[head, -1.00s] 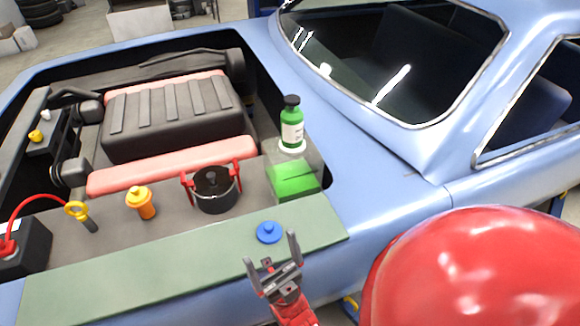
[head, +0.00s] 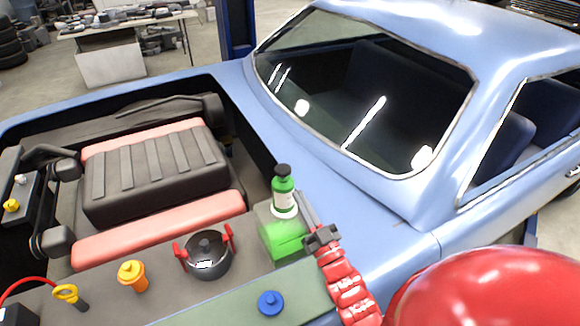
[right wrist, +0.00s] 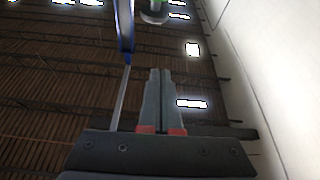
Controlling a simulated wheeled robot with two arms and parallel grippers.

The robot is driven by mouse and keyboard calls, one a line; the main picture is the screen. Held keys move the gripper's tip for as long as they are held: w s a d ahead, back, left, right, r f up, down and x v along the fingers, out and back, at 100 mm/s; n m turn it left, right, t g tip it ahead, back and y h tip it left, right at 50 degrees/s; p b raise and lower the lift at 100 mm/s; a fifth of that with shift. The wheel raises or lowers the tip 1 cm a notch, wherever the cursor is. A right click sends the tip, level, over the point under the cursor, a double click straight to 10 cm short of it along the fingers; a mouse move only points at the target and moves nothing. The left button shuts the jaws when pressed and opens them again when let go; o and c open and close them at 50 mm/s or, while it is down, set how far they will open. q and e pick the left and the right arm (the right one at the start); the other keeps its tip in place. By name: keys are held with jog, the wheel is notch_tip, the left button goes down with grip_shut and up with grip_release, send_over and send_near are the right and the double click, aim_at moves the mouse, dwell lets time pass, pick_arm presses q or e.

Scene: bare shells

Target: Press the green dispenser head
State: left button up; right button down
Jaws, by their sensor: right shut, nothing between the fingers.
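The green dispenser (head: 284,190) is a green bottle with a white label and a black head (head: 283,170). In the right wrist view the shut fingers (right wrist: 159,74) are empty. A dark round piece with a bit of green, probably the bottle's head (right wrist: 154,16), shows beyond them at the top edge. My left gripper is out of view.
A black pot (head: 208,262) with red handles, an orange bottle (head: 133,277) and a blue knob (head: 271,303) are nearby. The blue car body (head: 365,225) lies to the right.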

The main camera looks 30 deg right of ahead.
aim_at(283, 170)
jog(key=shift+d, duration=0.15)
jog(key=b+x, duration=0.2)
jog(key=x, duration=0.8)
notch_tip(283, 170, down, 4)
jog(key=shift+w+d+f+b, duration=0.1)
jog(key=shift+d+b, duration=0.05)
jog(key=shift+b, duration=0.3)
